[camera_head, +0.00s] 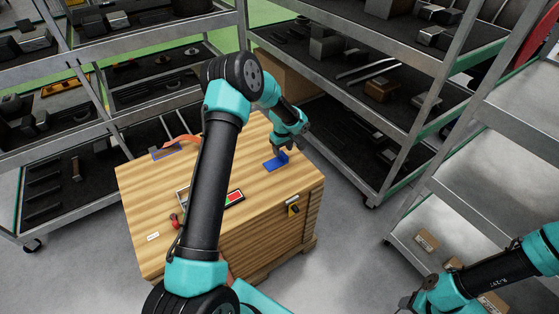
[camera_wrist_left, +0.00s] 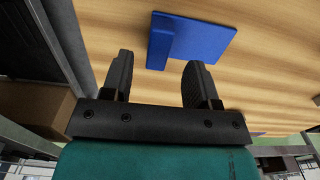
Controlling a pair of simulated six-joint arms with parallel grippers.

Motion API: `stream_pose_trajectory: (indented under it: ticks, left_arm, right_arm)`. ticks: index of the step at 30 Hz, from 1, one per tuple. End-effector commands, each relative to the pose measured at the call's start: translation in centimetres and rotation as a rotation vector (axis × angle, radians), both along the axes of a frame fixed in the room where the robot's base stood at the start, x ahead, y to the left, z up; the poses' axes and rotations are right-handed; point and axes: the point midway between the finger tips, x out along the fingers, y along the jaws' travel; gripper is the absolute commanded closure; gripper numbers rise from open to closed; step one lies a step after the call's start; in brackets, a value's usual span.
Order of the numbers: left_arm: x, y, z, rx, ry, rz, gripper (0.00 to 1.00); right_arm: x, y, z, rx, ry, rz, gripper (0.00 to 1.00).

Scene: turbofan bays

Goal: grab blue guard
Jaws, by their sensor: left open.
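The blue guard (camera_head: 274,164) lies on the wooden crate top (camera_head: 255,140), towards its right side. In the left wrist view it is an angled piece with a flat plate (camera_wrist_left: 208,38) and a narrower raised flange along one edge. My left gripper (camera_head: 291,149) is open and empty, close by the guard. In the left wrist view its two fingers (camera_wrist_left: 157,66) stand apart, and the flange's end lies just past and between their tips. I cannot tell how far above the crate they are. My right gripper (camera_head: 407,303) is at the lower right, far from the guard, its jaws unclear.
A tray with red and green parts (camera_head: 233,198), a red item (camera_head: 174,220) and an orange curved part (camera_head: 183,140) are on the crate. Metal shelving with dark trays (camera_head: 330,80) stands behind and to the right. Small cardboard boxes (camera_head: 425,240) sit on a right-hand rack.

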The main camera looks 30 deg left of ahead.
Motion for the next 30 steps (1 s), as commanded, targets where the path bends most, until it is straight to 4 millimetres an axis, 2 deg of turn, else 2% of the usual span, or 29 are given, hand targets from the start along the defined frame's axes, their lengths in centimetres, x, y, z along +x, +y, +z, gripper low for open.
stream_pose_trajectory:
  ticks: [3,9,24,30]
  left_arm:
    - [0.0,-0.4,-1.8,-0.001,0.002,-0.001,0.46]
    - [0.1,-0.3,-3.8,-0.001,0.0,0.0,0.46]
    - [0.1,-0.3,-3.8,-0.001,0.0,0.0,0.46]
    - [0.1,-0.3,-3.8,-0.001,0.0,0.0,0.65]
  right_arm:
    - [0.0,0.0,0.0,0.0,0.0,0.0,0.51]
    - [0.0,0.0,0.0,0.0,0.0,0.0,0.51]
    - [0.0,0.0,0.0,0.0,0.0,0.0,0.51]
    - [0.0,0.0,0.0,0.0,0.0,0.0,0.51]
